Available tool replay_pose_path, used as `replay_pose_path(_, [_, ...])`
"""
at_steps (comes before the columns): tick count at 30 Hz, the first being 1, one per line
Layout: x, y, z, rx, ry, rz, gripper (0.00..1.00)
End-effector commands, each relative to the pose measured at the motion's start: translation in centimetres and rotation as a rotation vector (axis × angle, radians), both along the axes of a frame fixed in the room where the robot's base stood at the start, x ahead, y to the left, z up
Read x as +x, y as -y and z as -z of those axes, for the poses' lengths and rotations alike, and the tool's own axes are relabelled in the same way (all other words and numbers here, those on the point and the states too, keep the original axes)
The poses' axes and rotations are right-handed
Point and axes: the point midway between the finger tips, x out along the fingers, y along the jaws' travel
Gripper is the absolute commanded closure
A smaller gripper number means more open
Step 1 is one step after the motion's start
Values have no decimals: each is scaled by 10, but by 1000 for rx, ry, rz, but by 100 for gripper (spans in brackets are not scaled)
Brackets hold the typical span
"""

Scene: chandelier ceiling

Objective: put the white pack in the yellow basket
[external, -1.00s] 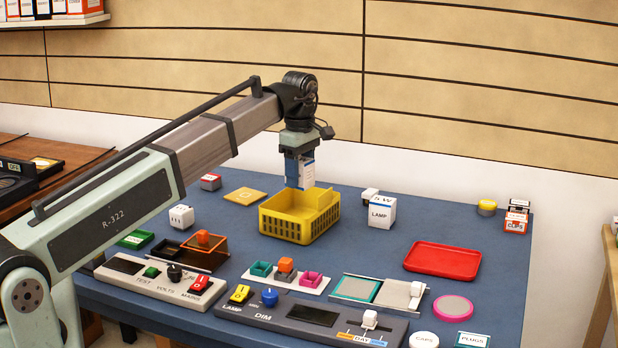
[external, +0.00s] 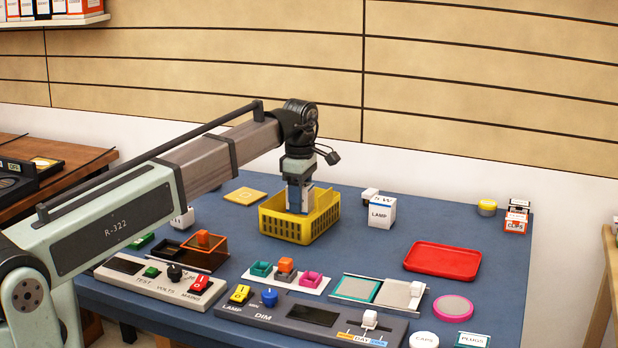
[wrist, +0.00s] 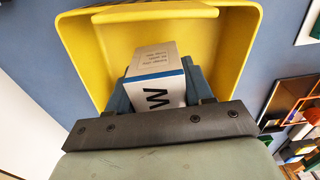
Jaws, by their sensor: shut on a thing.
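The yellow basket (external: 287,226) stands on the blue table, left of a white LAMP box. My gripper (external: 299,208) points down inside the basket's opening. It is shut on the white pack (external: 307,199), which has a blue band and is mostly hidden by the fingers in the external view. In the wrist view the pack (wrist: 155,80) sits between my fingers (wrist: 157,92), showing small print and a large black letter, with the yellow basket (wrist: 245,50) around it. I cannot tell whether the pack touches the basket floor.
The white LAMP box (external: 382,212) stands close to the right of the basket. A yellow square plate (external: 245,196) lies to its left. A red tray (external: 443,261) lies farther right. Control panels (external: 312,312) and small coloured bins (external: 286,272) fill the front.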

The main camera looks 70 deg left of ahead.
Motion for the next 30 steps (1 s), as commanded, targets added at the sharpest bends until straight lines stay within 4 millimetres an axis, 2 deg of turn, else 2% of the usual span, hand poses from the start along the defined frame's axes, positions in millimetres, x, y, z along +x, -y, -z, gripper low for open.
replay_pose_path(9, [0, 0, 32, -1, -1, 1, 80])
replay_pose_path(22, [0, 0, 38, 0, 0, 1, 80])
replay_pose_path(23, [0, 0, 38, 0, 0, 1, 47])
replay_pose_path(30, [0, 0, 37, 0, 0, 1, 24])
